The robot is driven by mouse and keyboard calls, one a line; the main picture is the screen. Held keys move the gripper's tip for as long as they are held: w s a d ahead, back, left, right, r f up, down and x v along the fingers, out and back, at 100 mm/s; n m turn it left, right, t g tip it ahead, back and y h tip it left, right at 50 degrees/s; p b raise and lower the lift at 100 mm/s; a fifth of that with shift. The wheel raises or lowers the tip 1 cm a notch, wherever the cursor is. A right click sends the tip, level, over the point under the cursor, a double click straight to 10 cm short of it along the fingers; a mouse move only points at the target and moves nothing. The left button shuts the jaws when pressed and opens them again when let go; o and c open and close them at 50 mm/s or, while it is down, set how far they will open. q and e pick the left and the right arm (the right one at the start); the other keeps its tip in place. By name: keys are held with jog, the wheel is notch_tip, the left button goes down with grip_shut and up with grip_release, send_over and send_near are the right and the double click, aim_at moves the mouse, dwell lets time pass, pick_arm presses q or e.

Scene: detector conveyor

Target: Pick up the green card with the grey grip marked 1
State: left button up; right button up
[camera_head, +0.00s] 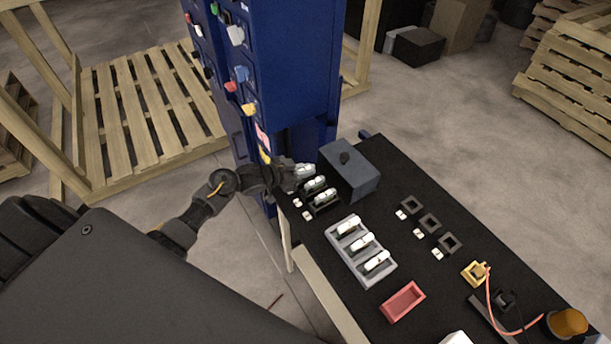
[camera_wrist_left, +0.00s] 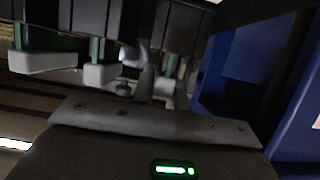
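Several pale grips stand in a row of dark holders at the table's left end; two are the middle grip (camera_head: 316,183) and the near grip (camera_head: 323,197). My left gripper (camera_head: 287,176) is at the far end of this row, close beside the farthest pale grip (camera_head: 305,170). In the left wrist view, green cards (camera_wrist_left: 96,48) with pale grey grips (camera_wrist_left: 100,74) hang in dark slots. The left gripper's fingers (camera_wrist_left: 150,85) are close to the rightmost grip; contact and finger gap are unclear. Number marks are unreadable. My right gripper is out of view.
A grey box (camera_head: 350,172) stands right behind the row. A grey tray (camera_head: 334,236) with three white pieces, a red tray (camera_head: 402,302) and several dark square frames (camera_head: 429,222) lie on the black table (camera_head: 470,210). A blue cabinet (camera_head: 292,60) stands close beside the arm.

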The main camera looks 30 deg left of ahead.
pick_arm(q)
grip_shut()
jog(key=shift+r+b, duration=0.3)
jog(key=shift+r, duration=0.3)
jog(key=s+a+r+b, duration=0.2)
jog(key=s+a+r, duration=0.4)
jog(key=s+r, duration=0.6)
jog(key=shift+s, duration=0.25)
